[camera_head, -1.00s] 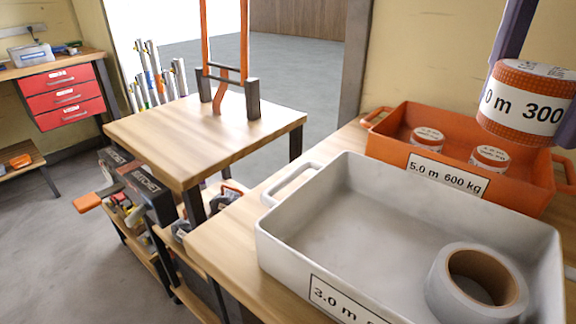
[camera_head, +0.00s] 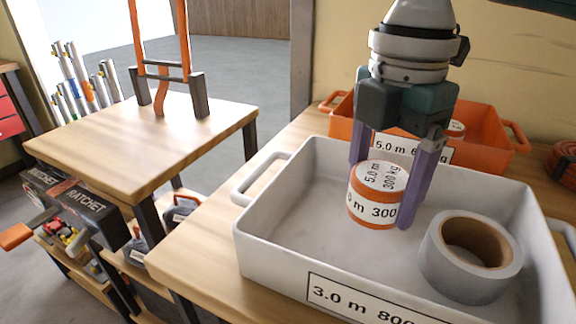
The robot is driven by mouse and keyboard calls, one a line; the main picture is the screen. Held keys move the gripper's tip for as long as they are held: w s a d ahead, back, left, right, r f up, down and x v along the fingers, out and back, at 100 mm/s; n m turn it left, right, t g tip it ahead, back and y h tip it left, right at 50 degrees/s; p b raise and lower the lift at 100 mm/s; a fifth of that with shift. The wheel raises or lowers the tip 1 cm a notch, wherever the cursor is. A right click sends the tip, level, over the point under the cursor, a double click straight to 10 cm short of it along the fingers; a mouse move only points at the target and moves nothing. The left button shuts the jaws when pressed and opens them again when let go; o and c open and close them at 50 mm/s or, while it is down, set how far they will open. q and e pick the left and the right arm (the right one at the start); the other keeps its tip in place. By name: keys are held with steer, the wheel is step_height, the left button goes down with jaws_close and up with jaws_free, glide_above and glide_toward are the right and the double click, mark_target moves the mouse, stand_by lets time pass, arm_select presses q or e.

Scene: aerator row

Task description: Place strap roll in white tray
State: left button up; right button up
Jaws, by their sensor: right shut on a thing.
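The strap roll (camera_head: 376,207) is an orange roll with a white label reading 5.0 m and 300 kg. My right gripper (camera_head: 390,190) is shut on it, with one purple finger on each side. The roll is upright, over the inside of the white tray (camera_head: 285,240); I cannot tell whether it touches the tray floor. The tray's front label reads 3.0 m, and the rest is partly cut off. A grey tape-like roll (camera_head: 470,256) lies in the tray to the right of the strap roll. My left gripper is not in view.
An orange tray (camera_head: 485,150) labelled 5.0 m stands behind the white tray, partly hidden by my gripper, with a roll showing inside. Another orange roll (camera_head: 563,165) lies at the right edge. A wooden table (camera_head: 130,145) with an orange-handled frame stands left.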

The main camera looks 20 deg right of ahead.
mark_target(382, 173)
steer(key=shift+f+b, duration=0.4)
steer(key=shift+f, duration=1.9)
steer(key=shift+f, duration=0.15)
steer(key=o, duration=1.4)
step_height(382, 173, up, 11)
steer(key=shift+w+r+p, duration=0.1)
steer(key=shift+r+p, duration=0.05)
steer(key=shift+p, duration=0.9)
steer(key=shift+r, duration=0.5)
